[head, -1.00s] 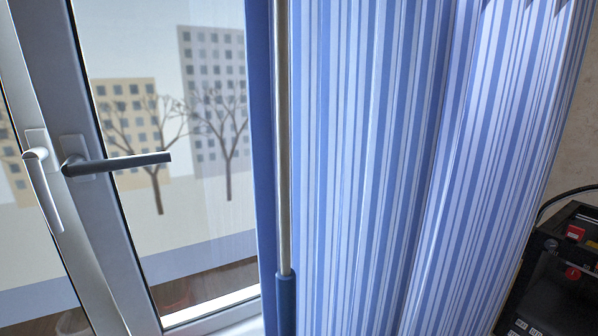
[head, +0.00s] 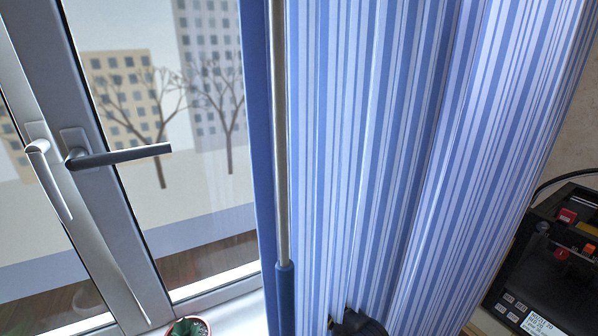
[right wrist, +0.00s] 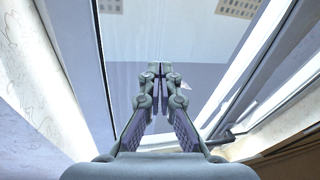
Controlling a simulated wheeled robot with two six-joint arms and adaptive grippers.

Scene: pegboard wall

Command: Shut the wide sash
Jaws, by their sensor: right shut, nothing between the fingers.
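The wide sash (head: 103,205) shows in the head view as a grey-framed pane at the left. Its dark handle (head: 120,156) lies level, pointing right. Left of it another frame carries a white handle (head: 48,178) pointing down. The striped curtain hides the right part of the window. My right gripper (right wrist: 160,70) is shut and empty in the right wrist view, its tips in front of the glass (right wrist: 125,50). A dark handle (right wrist: 222,137) shows to its lower right. I cannot tell how far the sash stands open. My left gripper is out of view.
The blue striped curtain (head: 400,130) fills the middle, with a metal rod with a blue grip (head: 285,300) before it. A black machine (head: 550,260) stands at the right. A dark part, probably mine, shows at the bottom of the curtain.

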